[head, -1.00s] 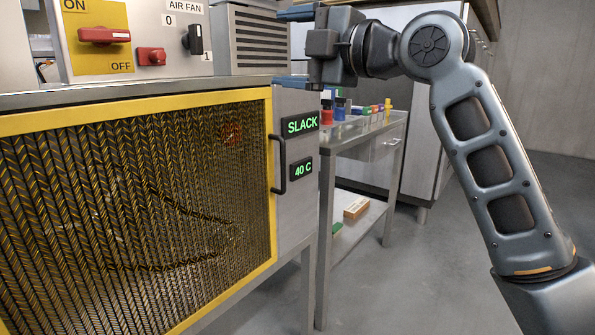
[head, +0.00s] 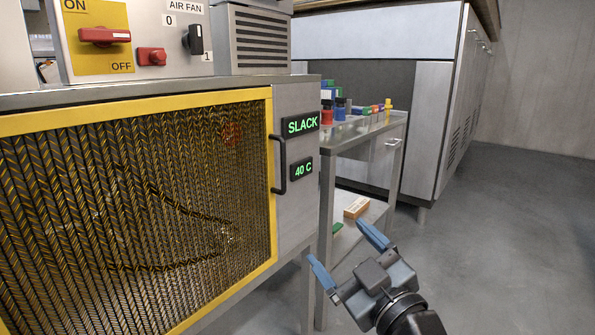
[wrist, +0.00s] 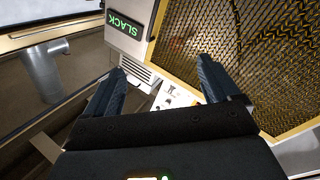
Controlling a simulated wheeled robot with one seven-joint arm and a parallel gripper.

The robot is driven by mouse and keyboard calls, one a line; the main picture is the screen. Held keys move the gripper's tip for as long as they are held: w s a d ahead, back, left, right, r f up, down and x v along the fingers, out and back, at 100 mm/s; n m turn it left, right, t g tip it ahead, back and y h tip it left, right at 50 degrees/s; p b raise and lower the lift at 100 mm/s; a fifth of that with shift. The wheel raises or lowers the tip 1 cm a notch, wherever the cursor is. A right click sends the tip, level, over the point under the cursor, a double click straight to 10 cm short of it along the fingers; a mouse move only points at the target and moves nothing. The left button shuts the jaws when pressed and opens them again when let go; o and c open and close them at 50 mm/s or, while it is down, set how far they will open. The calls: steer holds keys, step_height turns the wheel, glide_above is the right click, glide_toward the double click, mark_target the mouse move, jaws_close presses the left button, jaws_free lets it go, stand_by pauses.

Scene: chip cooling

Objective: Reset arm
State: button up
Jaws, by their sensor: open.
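My gripper (head: 347,244) is low at the bottom right of the head view, in front of the steel side table. Its two blue fingers are spread wide apart with nothing between them. In the wrist view, my gripper (wrist: 165,88) also shows open and empty, with the machine beyond the fingers. The rest of my arm is mostly out of the head view.
The machine's yellow-framed mesh door (head: 272,190) is closed, with a dark handle (head: 279,164). Its displays read SLACK (head: 301,125) and 40 C (head: 302,169). A side table (head: 365,130) holds several small coloured items. Open floor (head: 500,240) lies to the right.

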steer(key=s+d+f+m+h, duration=0.2)
steer(key=s+d+f+m, duration=0.1)
steer(key=s+f, duration=0.35)
steer(key=s+d+f+m+h, duration=0.2)
steer(key=s+f+m+h, duration=0.1)
steer(key=s+f, duration=0.3)
steer(key=s+d+f+m+g+h, duration=0.1)
steer(key=s+d+f+m+h, duration=0.15)
steer(key=s, duration=0.75)
steer(key=s+d+f+m+g+h, duration=0.15)
steer(key=s+d, duration=0.25)
steer(key=s, duration=0.6)
steer(key=s+d+r, duration=0.1)
steer(key=s+r, duration=0.1)
steer(key=s, duration=0.3)
steer(key=s+d+r, duration=0.2)
steer(key=s, duration=0.4)
step_height(320, 180, up, 15)
steer(key=p, duration=1.5)
steer(key=shift+m+y, duration=0.3)
steer(key=shift+y, duration=0.1)
steer(key=shift+a+f, duration=0.1)
steer(key=shift+f, duration=0.05)
steer(key=shift+c, duration=0.2)
